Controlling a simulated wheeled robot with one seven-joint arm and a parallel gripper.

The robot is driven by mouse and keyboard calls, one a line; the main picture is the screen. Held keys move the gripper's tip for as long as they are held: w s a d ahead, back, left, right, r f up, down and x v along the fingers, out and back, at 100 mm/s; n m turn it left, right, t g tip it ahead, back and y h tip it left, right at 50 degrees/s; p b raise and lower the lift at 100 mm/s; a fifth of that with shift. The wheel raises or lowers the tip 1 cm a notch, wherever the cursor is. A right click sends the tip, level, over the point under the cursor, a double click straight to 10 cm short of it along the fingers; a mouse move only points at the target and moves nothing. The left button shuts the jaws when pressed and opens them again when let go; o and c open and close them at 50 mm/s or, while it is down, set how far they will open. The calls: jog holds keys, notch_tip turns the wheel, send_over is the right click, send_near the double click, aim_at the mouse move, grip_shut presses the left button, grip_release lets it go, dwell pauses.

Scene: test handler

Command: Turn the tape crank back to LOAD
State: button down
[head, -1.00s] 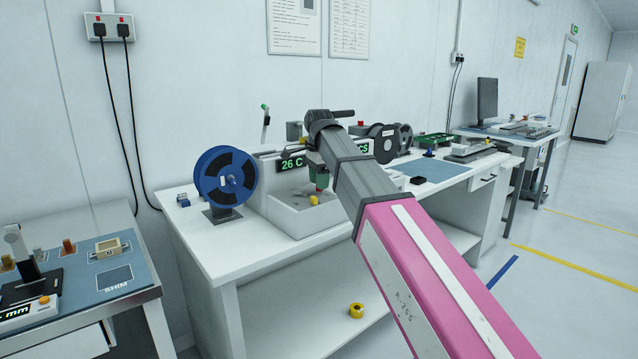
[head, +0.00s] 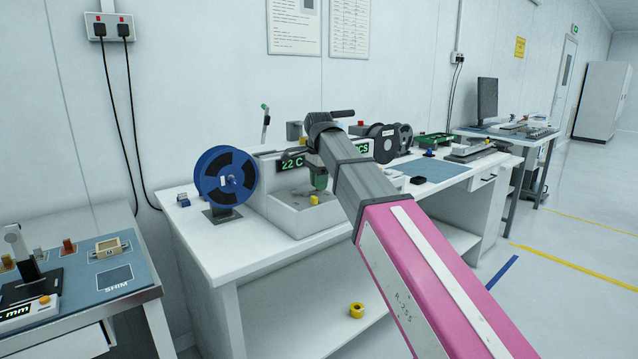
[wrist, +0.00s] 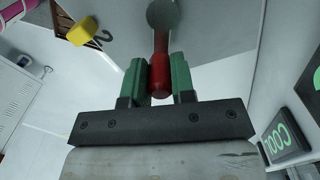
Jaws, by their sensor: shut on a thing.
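My gripper (wrist: 159,75) has green fingers, and they are closed on a red handle (wrist: 160,80). The handle joins a grey rod that ends in a round grey piece at the top of the wrist view; I take it to be the tape crank. In the head view my gripper (head: 320,180) points down over the white tray of the bench machine (head: 282,222). The handle between the fingers is hidden there. No LOAD mark can be read in either view.
A blue reel (head: 225,177) stands left of the tray, and dark reels (head: 385,142) stand beyond my arm. A yellow knob (head: 314,199) sits in the tray. A green-lettered display (head: 292,163) reads 22 C. The bench's front left (head: 215,258) is clear.

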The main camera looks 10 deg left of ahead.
jog(key=n, duration=0.2)
jog(key=w+a+n, duration=0.1)
jog(key=n, duration=0.2)
jog(key=shift+w+a+n, duration=0.2)
jog(key=shift+w+n, duration=0.1)
jog(key=shift+w, duration=0.1)
jog(key=shift+w+a+n, duration=0.15)
jog(key=shift+a+n, duration=0.15)
jog(key=shift+n, duration=0.65)
jog(key=shift+w+a+n, duration=0.15)
jog(key=shift+a+n, duration=0.15)
jog(key=shift+n, duration=0.7)
jog(key=shift+w+a+n, duration=0.15)
jog(key=shift+a+n, duration=0.15)
jog(key=shift+n, duration=0.65)
jog(key=c, duration=1)
grip_release()
jog(key=shift+o, duration=0.2)
jog(key=shift+r, duration=0.1)
notch_tip(320, 180, up, 11)
jog(key=shift+f, duration=0.2)
